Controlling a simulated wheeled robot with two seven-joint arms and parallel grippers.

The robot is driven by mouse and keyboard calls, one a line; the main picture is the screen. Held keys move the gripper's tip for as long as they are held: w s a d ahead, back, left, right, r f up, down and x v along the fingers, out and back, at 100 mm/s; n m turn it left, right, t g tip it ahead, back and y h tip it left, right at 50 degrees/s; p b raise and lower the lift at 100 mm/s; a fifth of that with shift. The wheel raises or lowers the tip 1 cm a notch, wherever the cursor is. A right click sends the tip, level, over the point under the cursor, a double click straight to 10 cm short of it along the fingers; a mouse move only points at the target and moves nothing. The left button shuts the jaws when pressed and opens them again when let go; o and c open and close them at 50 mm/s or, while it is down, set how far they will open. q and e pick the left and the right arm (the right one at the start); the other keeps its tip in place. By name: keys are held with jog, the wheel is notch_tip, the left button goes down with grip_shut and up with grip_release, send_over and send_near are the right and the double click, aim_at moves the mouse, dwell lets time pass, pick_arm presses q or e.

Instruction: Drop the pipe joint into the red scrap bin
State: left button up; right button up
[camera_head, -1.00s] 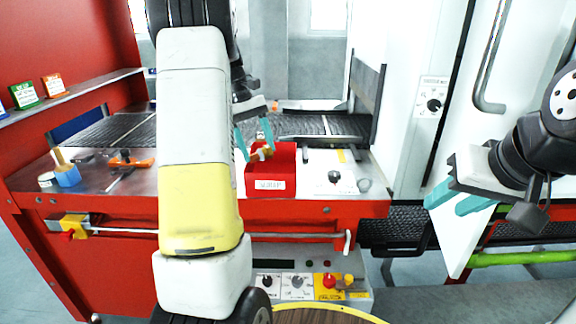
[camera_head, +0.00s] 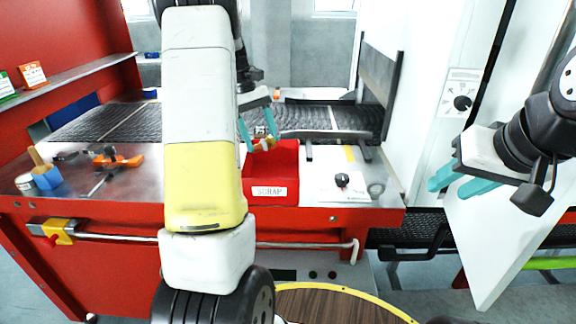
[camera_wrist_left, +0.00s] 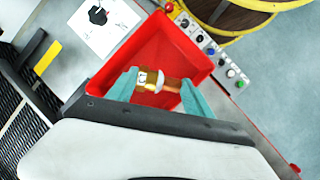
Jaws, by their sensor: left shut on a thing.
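The red scrap bin (camera_head: 272,190) stands on the metal bench with a white SCRAP label on its front; its open top shows in the left wrist view (camera_wrist_left: 185,47). My left gripper (camera_head: 259,143) is at the bin's back left part. It is shut on the brass and copper pipe joint (camera_wrist_left: 160,81), which lies between the teal fingertips. In the left wrist view the joint appears over the bin's opening; its exact height above the rim is hard to tell. My right gripper (camera_head: 457,186) hangs at the right, empty, with its teal fingers apart.
A mesh belt (camera_head: 110,122) runs behind the bench. An orange-handled tool (camera_head: 118,160) and a blue brush cup (camera_head: 46,177) are on the bench at left. A white door stands far right.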

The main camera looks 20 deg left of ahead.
aim_at(262, 148)
pick_arm(q)
jog(key=shift+f, duration=1.8)
jog(key=o, duration=1.7)
jog(key=v, duration=0.7)
jog(key=shift+a+r, duration=0.15)
jog(key=shift+r, duration=0.2)
